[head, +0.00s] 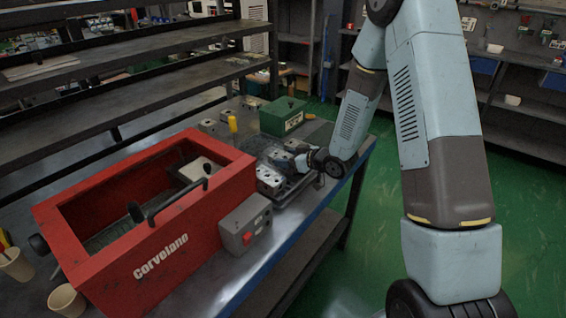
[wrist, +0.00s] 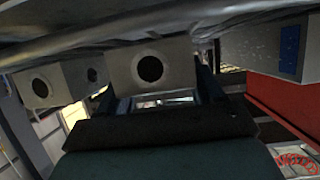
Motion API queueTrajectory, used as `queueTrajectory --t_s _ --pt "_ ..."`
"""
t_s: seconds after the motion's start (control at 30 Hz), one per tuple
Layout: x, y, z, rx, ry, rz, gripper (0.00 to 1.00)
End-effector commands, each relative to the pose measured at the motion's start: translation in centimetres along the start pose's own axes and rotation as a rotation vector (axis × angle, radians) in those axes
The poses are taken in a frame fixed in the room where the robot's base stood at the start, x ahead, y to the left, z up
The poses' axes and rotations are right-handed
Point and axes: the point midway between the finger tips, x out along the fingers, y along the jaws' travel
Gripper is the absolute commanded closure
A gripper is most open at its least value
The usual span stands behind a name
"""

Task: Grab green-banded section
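Several grey metal valve blocks (head: 270,181) sit on the bench beside the red machine in the head view. My gripper (head: 308,161) is low at the right end of these blocks, close to them; its fingertips are small and partly hidden. In the wrist view, a grey block with a round dark hole (wrist: 150,68) is straight ahead, just beyond the dark gripper body. Another holed block (wrist: 40,86) is to its left. A grey block at right carries a blue patch (wrist: 290,46). No green band shows clearly on any block. I cannot tell whether the fingers touch a block.
A red open-topped machine (head: 160,254) with a grey switch box (head: 245,226) stands left of the blocks. Beige cups (head: 66,301) stand at lower left. Green floor (head: 375,220) lies right of the bench.

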Motion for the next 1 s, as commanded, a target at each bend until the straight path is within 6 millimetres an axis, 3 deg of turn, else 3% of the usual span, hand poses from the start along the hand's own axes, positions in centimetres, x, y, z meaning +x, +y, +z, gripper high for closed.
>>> queueTrajectory --t_s 0.5,0.77,1.0 --pt "0.0 0.0 -0.1 -0.001 0.002 0.001 0.84" --pt "0.0 0.0 -0.2 -0.001 0.002 0.0 0.84" --pt "-0.7 -0.1 -2.1 -0.004 0.005 -0.002 0.84"
